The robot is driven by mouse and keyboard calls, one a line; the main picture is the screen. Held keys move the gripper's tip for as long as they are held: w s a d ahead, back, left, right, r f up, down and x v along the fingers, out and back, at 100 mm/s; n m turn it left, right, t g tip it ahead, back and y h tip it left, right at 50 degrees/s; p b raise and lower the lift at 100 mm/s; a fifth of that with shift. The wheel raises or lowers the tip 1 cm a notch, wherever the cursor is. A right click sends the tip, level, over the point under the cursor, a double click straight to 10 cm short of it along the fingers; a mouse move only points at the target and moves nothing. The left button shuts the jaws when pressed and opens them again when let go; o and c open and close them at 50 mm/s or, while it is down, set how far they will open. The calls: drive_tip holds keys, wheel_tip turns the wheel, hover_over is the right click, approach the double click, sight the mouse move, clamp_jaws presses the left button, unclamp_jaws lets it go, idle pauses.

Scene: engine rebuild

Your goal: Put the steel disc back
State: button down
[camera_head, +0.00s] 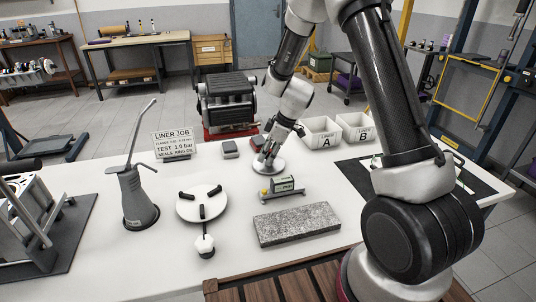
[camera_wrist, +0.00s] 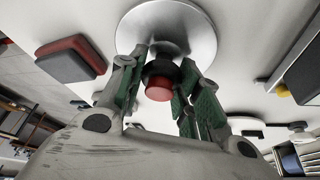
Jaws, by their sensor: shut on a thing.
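The steel disc (camera_head: 262,169) is a round, shiny plate under my gripper (camera_head: 269,156), near the middle of the white bench. In the wrist view the steel disc (camera_wrist: 185,35) has a black and red knob (camera_wrist: 159,84) at its centre. My gripper (camera_wrist: 159,72) is shut on this knob, with one green-padded finger on each side. I cannot tell whether the disc rests on the bench or hangs just above it. The underside of the disc is hidden.
A small gauge on a stand (camera_head: 283,186) and a granite slab (camera_head: 297,224) stand in front. A white round plate with black handles (camera_head: 203,207) is front left. Bins A (camera_head: 321,133) and B (camera_head: 355,127) stand behind right.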

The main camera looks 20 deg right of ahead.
drive_tip(key=c, duration=1)
unclamp_jaws()
drive_tip(key=shift+f, duration=0.1)
drive_tip(key=v, duration=1.2)
drive_tip(key=s+d+r+m+t+h, duration=0.1)
drive_tip(key=s+d+r+m, duration=0.35)
drive_tip(key=s+r, duration=0.75)
drive_tip(key=s+d+r+m+h, duration=0.1)
drive_tip(key=s+d+r+m, duration=0.1)
drive_tip(key=s, duration=0.7)
drive_tip(key=s+d+r+m+t+h, duration=0.1)
drive_tip(key=s+d+m, duration=0.3)
drive_tip(key=s, duration=0.5)
drive_tip(key=shift+d+r+m+h, duration=0.15)
drive_tip(key=shift+r+m+h, duration=0.4)
drive_tip(key=shift+m, duration=0.6)
drive_tip(key=shift+f, duration=0.1)
